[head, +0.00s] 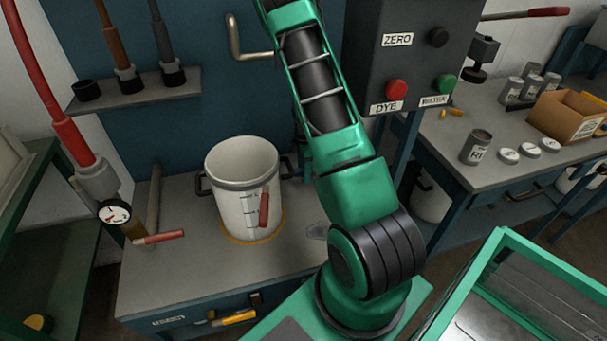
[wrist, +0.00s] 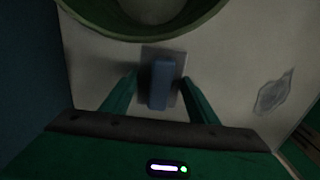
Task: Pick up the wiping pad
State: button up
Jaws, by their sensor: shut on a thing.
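The wiping pad (wrist: 163,83) shows in the wrist view as a blue block over a pale grey square. It lies between the two green fingers of my gripper (wrist: 160,100), which is shut on it. A bench surface is behind the pad, and I cannot tell whether the pad touches it. In the head view my green arm hides the gripper and the pad.
A pale patch (wrist: 274,95) lies to the right. A control box (head: 412,55) hangs behind my arm.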

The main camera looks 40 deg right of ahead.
notch_tip(320, 180, up, 27)
jog(key=shift+f, duration=0.2)
jog(key=shift+o, duration=1.1)
jog(key=shift+c, duration=0.5)
jog(key=shift+a, duration=0.1)
